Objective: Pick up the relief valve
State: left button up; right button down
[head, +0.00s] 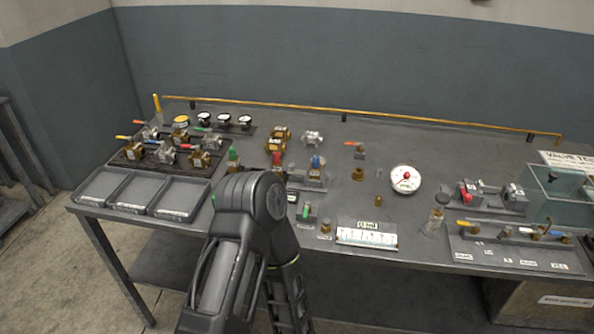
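I cannot tell for certain which fitting is the relief valve; no readable label singles it out. Small upright candidates on the grey bench are a brass fitting with a green cap (233,158), a red-topped fitting (277,160) and a blue-topped one (317,164). All stand near the bench's middle left, behind my dark arm, which rises from the bottom edge and bends over the bench front. The arm hides part of the bench there. Neither of my grippers shows, and no fitting is visibly held.
Three empty grey trays (133,189) line the front left, before a board of several lever valves (165,157). A labelled rack (509,252) and a teal-sided tank (559,196) fill the right. A brass rail (400,118) edges the back.

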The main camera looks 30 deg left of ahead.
aim_at(314, 169)
jog(key=u, duration=1.3)
jog(key=i+j, duration=0.1)
jog(key=j, duration=0.4)
jog(key=i+j, duration=0.15)
jog(key=j, duration=0.35)
jog(key=i+j, duration=0.1)
jog(key=j, duration=0.35)
